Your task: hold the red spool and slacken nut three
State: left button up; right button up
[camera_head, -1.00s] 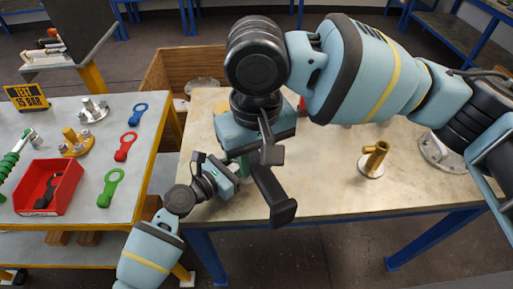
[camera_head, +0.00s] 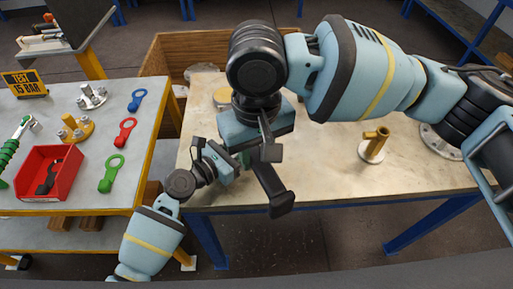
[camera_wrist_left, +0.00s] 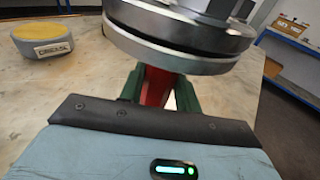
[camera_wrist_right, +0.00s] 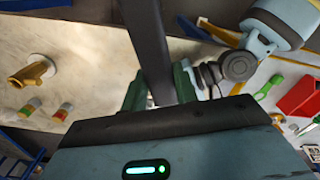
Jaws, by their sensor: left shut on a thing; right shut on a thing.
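In the left wrist view my left gripper (camera_wrist_left: 158,92) is shut on the red spool (camera_wrist_left: 156,86), with a green finger on each side. A round grey metal flange (camera_wrist_left: 180,45) with bolt hardware sits just above the fingers. In the right wrist view my right gripper (camera_wrist_right: 160,92) is shut on a long dark bar-like tool (camera_wrist_right: 150,45). In the head view my right gripper (camera_head: 245,155) is low over the near left of the table, close to my left gripper. The arms hide the spool there. Nut three cannot be picked out, nor whether the tool touches it.
The left table holds a red tray (camera_head: 50,172), blue, red and green ring-ended tools (camera_head: 112,173), and flanged parts. The table's middle is clear.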

jog(key=shift+f, duration=0.6)
jog(key=shift+f, duration=0.15)
jog(key=w+d+r+n, duration=0.3)
jog(key=d+r+n, duration=0.1)
jog(key=r+n, duration=0.1)
jog(key=shift+w+d, duration=0.2)
jog(key=shift+d, duration=0.15)
dwell(0.8)
dwell(0.7)
pick_arm(q)
jog(key=o, duration=1)
